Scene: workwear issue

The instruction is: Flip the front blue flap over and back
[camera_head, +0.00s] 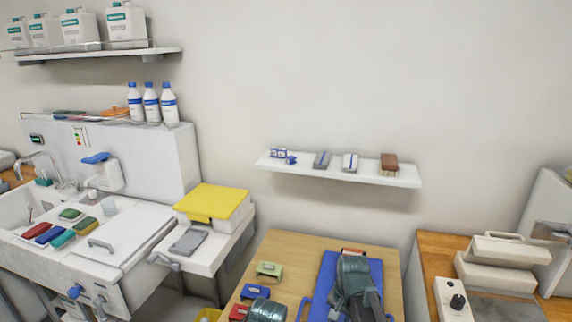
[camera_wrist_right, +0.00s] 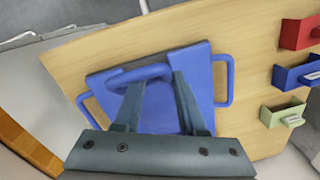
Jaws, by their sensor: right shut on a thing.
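A blue flap (camera_wrist_right: 158,112) with bar handles lies on the wooden table in the right wrist view. It also shows in the head view (camera_head: 327,275), partly hidden by my right arm. My right gripper (camera_wrist_right: 157,82) is shut on a blue bar handle (camera_wrist_right: 125,76) at the flap's edge. One more handle (camera_wrist_right: 86,108) sticks out at the flap's left and another (camera_wrist_right: 223,80) at its right. Part of my left arm, at the left gripper (camera_head: 266,309), shows at the bottom of the head view; its fingertips are hidden.
Small open boxes stand on the wooden table (camera_head: 295,250): green (camera_head: 268,271), blue (camera_head: 253,292) and red (camera_head: 238,313). Another red box (camera_head: 352,251) sits behind the flap. A sink counter (camera_head: 125,235) is on the left. A wall shelf (camera_head: 335,173) hangs above the table.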

